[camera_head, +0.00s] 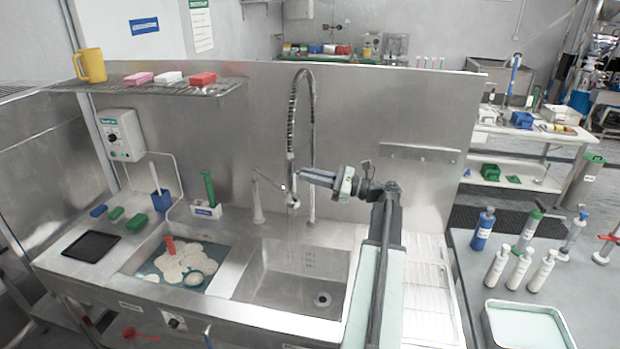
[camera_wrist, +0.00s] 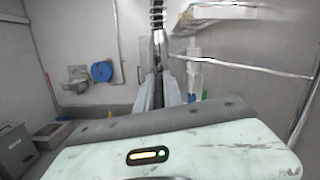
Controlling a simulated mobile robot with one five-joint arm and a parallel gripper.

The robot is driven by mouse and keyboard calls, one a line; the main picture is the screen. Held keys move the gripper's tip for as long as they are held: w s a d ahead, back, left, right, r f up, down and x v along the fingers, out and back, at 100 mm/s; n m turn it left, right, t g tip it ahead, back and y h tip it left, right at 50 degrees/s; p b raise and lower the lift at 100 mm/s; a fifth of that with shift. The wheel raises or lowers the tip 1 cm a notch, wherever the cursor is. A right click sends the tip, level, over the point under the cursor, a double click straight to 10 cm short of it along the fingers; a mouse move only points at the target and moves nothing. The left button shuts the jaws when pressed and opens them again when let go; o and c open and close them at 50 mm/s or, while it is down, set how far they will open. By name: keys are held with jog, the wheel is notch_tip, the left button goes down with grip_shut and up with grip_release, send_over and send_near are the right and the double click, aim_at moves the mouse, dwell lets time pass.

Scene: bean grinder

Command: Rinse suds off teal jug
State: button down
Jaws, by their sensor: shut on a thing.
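My gripper (camera_head: 289,188) is shut at the spray head (camera_head: 293,200) that hangs from the coiled hose tap, above the right basin (camera_head: 290,270). The wrist view shows my gripper's fingers (camera_wrist: 162,85) closed around it below the coiled hose (camera_wrist: 158,15); its contact is partly hidden. No teal jug can be made out in either view. The left basin (camera_head: 215,282) holds teal water with pale suds (camera_head: 185,262). A red piece (camera_head: 170,244) sticks up from the suds, and a pale round shape lies among them. The right basin looks empty, with a drain at its right.
A yellow jug (camera_head: 90,65) stands on the wire shelf (camera_head: 150,87) beside pink, white and red blocks. A white ribbed drainboard (camera_head: 430,300) lies right of the basins. Bottles and a tray (camera_head: 527,327) stand on the right table. A steel splashback (camera_head: 400,130) rises behind the tap.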

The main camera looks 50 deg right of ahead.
jog(key=c, duration=1.5)
grip_release()
jog(key=b+v, duration=0.1)
jog(key=v, duration=0.6)
jog(key=shift+s+d, duration=0.3)
